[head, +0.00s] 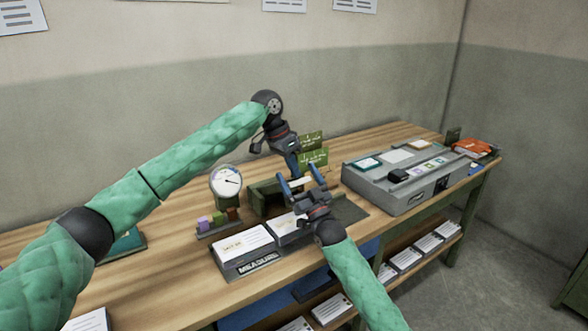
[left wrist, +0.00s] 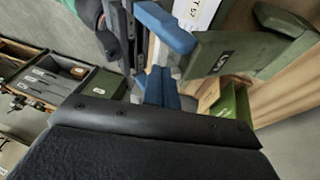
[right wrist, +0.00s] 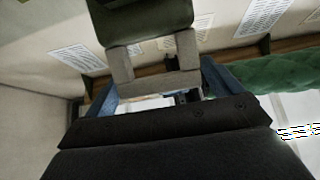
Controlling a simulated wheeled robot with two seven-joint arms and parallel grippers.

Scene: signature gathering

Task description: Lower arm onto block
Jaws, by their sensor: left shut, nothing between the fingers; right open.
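My left gripper (head: 292,163) is shut and empty, above the back of the workbench. My right gripper (head: 301,182) is open over a dark green fixture (head: 266,196). In the right wrist view, a grey forked part (right wrist: 155,72) lies between its spread fingers, below a dark green body (right wrist: 143,20); contact is unclear. Small purple, green and brown blocks (head: 218,219) stand in a rack. Which block or arm the task names is unclear.
A round dial gauge (head: 227,181) stands left of the fixture. Card trays, one marked MEASURE (head: 258,265), sit at the front edge. Bare wood (head: 180,282) shows at left.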

